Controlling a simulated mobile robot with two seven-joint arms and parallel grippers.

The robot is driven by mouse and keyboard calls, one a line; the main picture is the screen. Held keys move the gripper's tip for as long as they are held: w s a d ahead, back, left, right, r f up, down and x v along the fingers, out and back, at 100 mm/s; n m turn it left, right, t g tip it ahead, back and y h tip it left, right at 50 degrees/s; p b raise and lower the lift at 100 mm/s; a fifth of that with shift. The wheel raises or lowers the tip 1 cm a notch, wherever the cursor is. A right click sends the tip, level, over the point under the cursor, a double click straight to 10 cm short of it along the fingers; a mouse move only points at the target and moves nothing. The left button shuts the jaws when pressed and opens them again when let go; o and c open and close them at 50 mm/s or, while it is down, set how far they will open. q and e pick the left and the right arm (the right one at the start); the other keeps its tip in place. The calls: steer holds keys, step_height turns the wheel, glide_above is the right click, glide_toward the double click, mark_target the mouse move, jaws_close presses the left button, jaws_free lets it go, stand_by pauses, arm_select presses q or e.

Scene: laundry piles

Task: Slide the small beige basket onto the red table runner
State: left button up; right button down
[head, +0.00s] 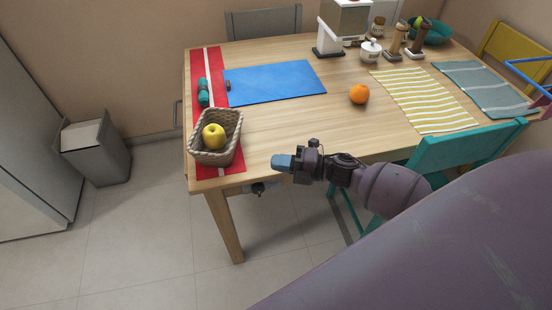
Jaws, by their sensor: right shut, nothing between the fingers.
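The small beige basket (229,147) is woven and stands upright at the near left corner of the table, with a yellow apple (214,135) in it. The red table runner (207,63) has a white stripe and runs along the table's left side. The basket stands over the runner's near part; red shows in front of it and to its right. Whether its left side rests on bare wood is hard to tell. My right gripper (281,162) has bluish fingertips, is shut and empty, and is right of the basket, apart from it. My left gripper is not in view.
A teal rolled item (203,92) lies on the runner behind the basket. A blue mat (275,82), an orange (359,94) and a yellow striped mat (420,97) are on the table. A teal chair (455,145) stands at the near right. Bare wood lies between basket and orange.

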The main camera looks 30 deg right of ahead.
mark_target(234, 144)
steer(key=x, duration=0.7)
steer(key=shift+w+a, duration=0.25)
steer(key=shift+a, duration=0.05)
steer(key=shift+w+a, duration=0.1)
steer(key=shift+w, duration=1.65)
steer(key=shift+w+b, duration=0.2)
steer(key=shift+b, duration=0.1)
steer(key=shift+w+a+f, duration=0.1)
steer(key=shift+w, duration=0.6)
steer(key=shift+w+b, duration=0.4)
steer(key=shift+w, duration=0.15)
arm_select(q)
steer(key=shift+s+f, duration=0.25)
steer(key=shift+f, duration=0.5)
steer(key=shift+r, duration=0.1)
arm_select(e)
steer(key=shift+s, duration=0.15)
